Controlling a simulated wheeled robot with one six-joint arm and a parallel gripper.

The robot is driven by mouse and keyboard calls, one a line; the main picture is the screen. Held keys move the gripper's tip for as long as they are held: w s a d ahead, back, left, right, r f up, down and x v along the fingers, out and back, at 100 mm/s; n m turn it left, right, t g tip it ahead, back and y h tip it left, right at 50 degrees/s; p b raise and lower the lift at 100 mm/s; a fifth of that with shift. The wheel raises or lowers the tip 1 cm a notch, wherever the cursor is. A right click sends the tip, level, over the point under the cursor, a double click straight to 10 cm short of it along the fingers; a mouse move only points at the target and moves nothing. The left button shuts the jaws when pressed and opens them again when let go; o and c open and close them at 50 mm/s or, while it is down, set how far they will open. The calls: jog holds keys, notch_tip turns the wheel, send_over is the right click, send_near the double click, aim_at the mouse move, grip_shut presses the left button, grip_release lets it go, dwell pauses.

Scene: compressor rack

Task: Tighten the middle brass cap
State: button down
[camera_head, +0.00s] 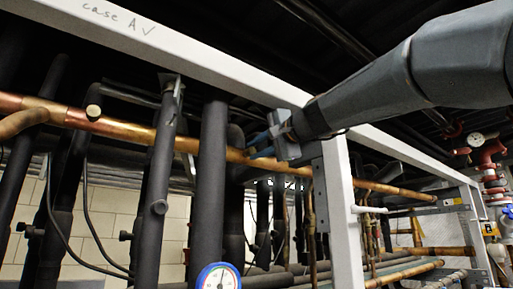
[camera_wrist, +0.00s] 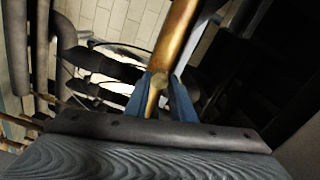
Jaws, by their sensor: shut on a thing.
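A copper pipe (camera_head: 135,131) runs across the head view, sloping down to the right, and it also shows in the wrist view (camera_wrist: 178,33). In the head view my gripper (camera_head: 259,146) reaches the pipe from the upper right, and the fingers hide the cap.
A white beam (camera_head: 160,43) marked "case A" crosses above the pipe. A white post (camera_head: 341,210) stands right of my gripper. Dark insulated pipes (camera_head: 208,180) stand close below and left. A round gauge (camera_head: 218,277) is at the bottom, and red valve fittings (camera_head: 488,155) are far right.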

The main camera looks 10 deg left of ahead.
jog(key=m+p, duration=0.1)
jog(key=m, duration=0.2)
jog(key=shift+m, duration=0.4)
jog(key=m+p, duration=0.1)
jog(key=m, duration=0.2)
jog(key=shift+r+m+p, duration=0.1)
jog(key=shift+m+p, duration=0.2)
jog(key=shift+p, duration=0.1)
jog(key=m+p, duration=0.2)
jog(key=m, duration=0.3)
jog(key=shift+m+p, duration=0.3)
jog(key=shift+p, duration=0.1)
jog(key=c, duration=1.5)
grip_release()
